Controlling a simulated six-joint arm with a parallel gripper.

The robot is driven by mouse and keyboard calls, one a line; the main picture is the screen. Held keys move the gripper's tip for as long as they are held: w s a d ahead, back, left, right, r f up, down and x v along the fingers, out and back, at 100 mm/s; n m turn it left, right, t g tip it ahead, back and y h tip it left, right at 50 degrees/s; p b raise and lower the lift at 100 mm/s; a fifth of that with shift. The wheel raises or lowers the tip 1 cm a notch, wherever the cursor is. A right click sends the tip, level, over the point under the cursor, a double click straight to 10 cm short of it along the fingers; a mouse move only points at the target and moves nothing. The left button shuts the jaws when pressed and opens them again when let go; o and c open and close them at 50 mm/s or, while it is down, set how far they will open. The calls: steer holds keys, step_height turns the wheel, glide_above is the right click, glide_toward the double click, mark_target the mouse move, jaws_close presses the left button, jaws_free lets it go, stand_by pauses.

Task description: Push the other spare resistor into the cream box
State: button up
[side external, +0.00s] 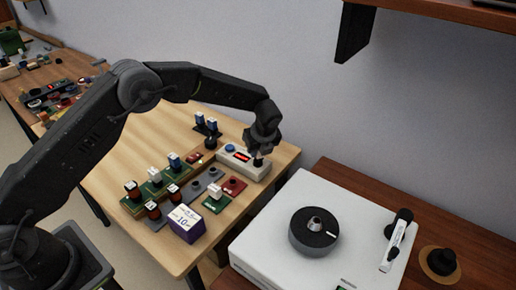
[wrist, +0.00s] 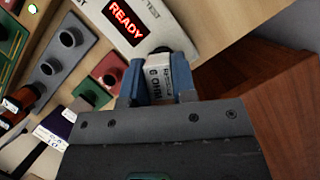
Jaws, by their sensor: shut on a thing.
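The cream box (side external: 236,161) has a red lit display and a blue button, and stands near the table's far right edge. In the wrist view the cream box (wrist: 116,10) shows READY on its display. My gripper (side external: 258,158) is over the box's right end, pointing down. In the wrist view my gripper (wrist: 159,85) has blue fingers shut on a pale resistor (wrist: 158,78) with printing that seems to read OHM. A dark round part shows just beyond the resistor, at the box's end. I cannot tell whether the resistor is seated in it.
A grey strip with sockets (side external: 205,183), a red socket board (side external: 232,186) and a purple-and-white carton (side external: 186,223) stand near the box. Green boards with parts (side external: 155,187) lie to the left. A white turntable (side external: 270,250) stands on a separate brown surface at right.

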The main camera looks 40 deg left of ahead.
steer(key=shift+f, duration=0.55)
stand_by(0.8)
steer(key=o, duration=1)
steer(key=shift+c, duration=0.2)
steer(key=shift+r, duration=0.1)
steer(key=shift+r, duration=3.7)
